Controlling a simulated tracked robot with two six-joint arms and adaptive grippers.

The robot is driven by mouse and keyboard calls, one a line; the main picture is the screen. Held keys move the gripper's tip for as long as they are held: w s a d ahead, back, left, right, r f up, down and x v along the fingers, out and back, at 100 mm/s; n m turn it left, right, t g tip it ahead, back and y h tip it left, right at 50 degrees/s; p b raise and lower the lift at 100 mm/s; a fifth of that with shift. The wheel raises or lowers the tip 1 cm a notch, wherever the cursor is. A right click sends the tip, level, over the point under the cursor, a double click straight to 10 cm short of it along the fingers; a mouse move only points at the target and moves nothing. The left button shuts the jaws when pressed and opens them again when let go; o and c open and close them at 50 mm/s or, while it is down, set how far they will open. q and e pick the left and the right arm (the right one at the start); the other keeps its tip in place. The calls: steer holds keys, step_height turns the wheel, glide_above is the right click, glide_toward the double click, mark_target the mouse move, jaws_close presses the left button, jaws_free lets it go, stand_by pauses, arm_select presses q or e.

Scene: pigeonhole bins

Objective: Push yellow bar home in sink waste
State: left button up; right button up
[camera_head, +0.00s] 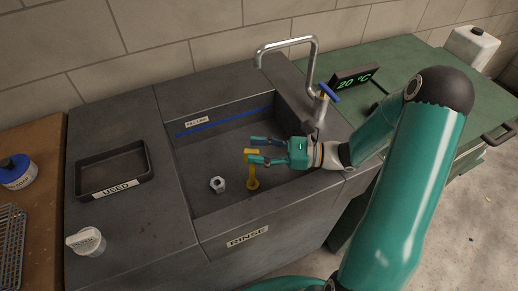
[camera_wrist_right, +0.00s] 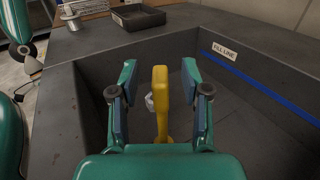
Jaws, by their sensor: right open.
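The yellow bar (camera_head: 252,172) stands upright in the sink, with a wider top and a round yellow foot on the sink floor. It also shows in the right wrist view (camera_wrist_right: 160,95), between the fingers. My right gripper (camera_head: 253,150) is open, reaching in from the right, with its fingers around the bar's upper part. In the wrist view a gap shows on each side of the bar. The sink waste is not clear to see; the bar's foot covers that spot. My left gripper is not in view.
The sink (camera_head: 205,150) has a blue fill line and raised walls. A grey metal nut (camera_head: 217,184) lies left of the bar. The tap (camera_head: 312,70) rises behind my right gripper.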

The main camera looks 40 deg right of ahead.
steer(key=shift+s+d, duration=0.1)
steer(key=shift+v, duration=2)
steer(key=shift+d+f, duration=0.15)
steer(key=shift+f, duration=0.05)
